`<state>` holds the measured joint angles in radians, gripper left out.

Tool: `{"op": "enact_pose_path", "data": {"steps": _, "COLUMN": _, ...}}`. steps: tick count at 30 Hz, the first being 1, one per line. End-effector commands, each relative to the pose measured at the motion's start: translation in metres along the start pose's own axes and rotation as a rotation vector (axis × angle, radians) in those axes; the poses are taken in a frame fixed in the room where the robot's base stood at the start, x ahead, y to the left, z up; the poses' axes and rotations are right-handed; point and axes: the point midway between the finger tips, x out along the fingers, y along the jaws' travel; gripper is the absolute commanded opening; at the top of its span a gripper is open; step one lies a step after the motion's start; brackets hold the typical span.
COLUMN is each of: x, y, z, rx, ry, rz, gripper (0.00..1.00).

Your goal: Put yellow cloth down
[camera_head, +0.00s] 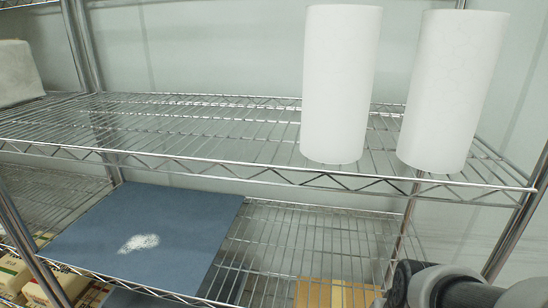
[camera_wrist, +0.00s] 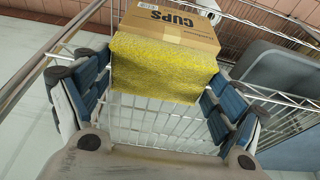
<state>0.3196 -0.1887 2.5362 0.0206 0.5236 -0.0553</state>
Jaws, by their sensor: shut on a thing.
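In the wrist view the yellow cloth (camera_wrist: 150,68) spans the gap between the two blue-padded fingers of my gripper (camera_wrist: 160,78). The fingers are shut on it, one at each side. The cloth has a speckled, textured face and its lower edge shows above a wire shelf. A cardboard box marked "CUPS" (camera_wrist: 172,22) is right behind the cloth; I cannot tell whether they touch. Neither the cloth nor the gripper shows in the head view; only part of my arm is at its bottom right.
In the head view two white rolls (camera_head: 340,85) (camera_head: 452,90) stand at the right of the upper wire shelf (camera_head: 180,120), whose middle is clear. Below lies a blue sheet (camera_head: 180,215) with a white patch (camera_head: 138,243). A grey bin (camera_wrist: 285,75) is at right in the wrist view.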

Motion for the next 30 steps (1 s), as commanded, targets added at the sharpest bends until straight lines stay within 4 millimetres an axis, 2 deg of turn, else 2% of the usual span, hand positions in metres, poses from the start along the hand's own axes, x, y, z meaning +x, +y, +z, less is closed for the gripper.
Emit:
{"op": "enact_pose_path", "data": {"steps": 6, "x": -0.001, "y": -0.001, "z": -0.022, "rx": -0.001, "ry": -0.008, "rz": -0.002, "gripper": 0.61}}
{"op": "enact_pose_path", "data": {"steps": 13, "x": 0.004, "y": 0.000, "z": -0.035, "rx": -0.001, "ry": -0.007, "rz": 0.000, "gripper": 0.61}}
{"op": "enact_pose_path", "data": {"steps": 15, "x": 0.017, "y": 0.000, "z": -0.059, "rx": -0.002, "ry": 0.003, "rz": 0.000, "gripper": 0.61}}
{"op": "enact_pose_path", "data": {"steps": 21, "x": 0.030, "y": -0.001, "z": -0.098, "rx": -0.001, "ry": 0.001, "rz": 0.000, "gripper": 0.61}}
{"op": "enact_pose_path", "data": {"steps": 30, "x": 0.035, "y": -0.001, "z": -0.122, "rx": -0.001, "ry": 0.001, "rz": 0.000, "gripper": 0.61}}
